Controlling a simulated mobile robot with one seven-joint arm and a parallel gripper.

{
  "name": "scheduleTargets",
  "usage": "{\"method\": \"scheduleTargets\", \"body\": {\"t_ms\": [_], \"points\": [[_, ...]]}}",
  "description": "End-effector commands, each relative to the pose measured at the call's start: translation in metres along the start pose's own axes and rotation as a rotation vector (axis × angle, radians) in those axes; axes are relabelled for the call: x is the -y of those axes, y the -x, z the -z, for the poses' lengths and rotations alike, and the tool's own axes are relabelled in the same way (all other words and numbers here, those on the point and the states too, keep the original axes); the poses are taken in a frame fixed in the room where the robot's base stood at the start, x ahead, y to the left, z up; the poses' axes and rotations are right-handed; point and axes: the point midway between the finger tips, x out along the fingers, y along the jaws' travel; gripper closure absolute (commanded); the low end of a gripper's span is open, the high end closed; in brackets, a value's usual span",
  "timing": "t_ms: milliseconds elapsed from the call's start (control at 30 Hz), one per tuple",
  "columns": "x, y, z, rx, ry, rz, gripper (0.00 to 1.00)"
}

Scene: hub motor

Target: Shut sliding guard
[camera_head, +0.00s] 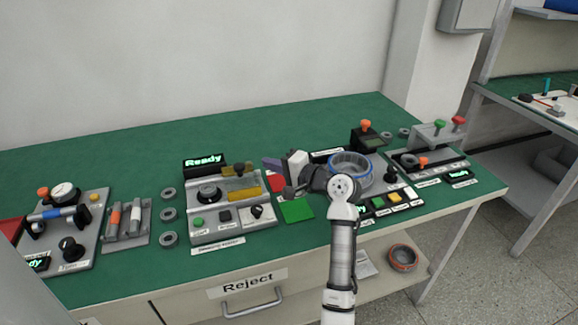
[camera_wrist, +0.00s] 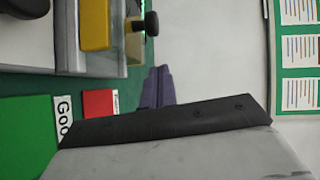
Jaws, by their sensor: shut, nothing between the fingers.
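The yellow guard (camera_head: 241,188) sits on the right side of the grey tester (camera_head: 232,222), which has a lit "Ready" display. A dark knob (camera_head: 239,169) stands at its back edge. In the wrist view the yellow guard (camera_wrist: 95,24) shows at the top, with the black knob (camera_wrist: 151,23) beyond its right end. My gripper (camera_head: 270,163), with purple fingers, is shut and empty, to the right of the guard and knob. In the wrist view its fingers (camera_wrist: 158,85) are together, apart from the knob. The far end of the guard's track is cut off there.
A green mat (camera_head: 297,210) and a red mat (camera_head: 276,181) lie right of the tester. Several grey rings (camera_head: 168,214) lie to its left. A grey station with a blue ring (camera_head: 350,165) stands behind my arm. A wall (camera_head: 200,70) runs behind the bench.

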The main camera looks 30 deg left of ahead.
Motion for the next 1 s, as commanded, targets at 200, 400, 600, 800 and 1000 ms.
{"method": "scheduleTargets", "body": {"t_ms": [200,400,600,800,1000], "points": [[0.002,-0.022,-0.022,0.001,0.000,0.000,1.00],[0.001,-0.029,-0.028,-0.001,0.002,0.001,1.00],[0.000,-0.029,-0.029,-0.001,0.002,0.001,1.00],[0.002,-0.035,-0.036,0.002,0.002,-0.001,1.00],[0.011,-0.062,-0.075,0.006,0.001,-0.002,1.00]]}}
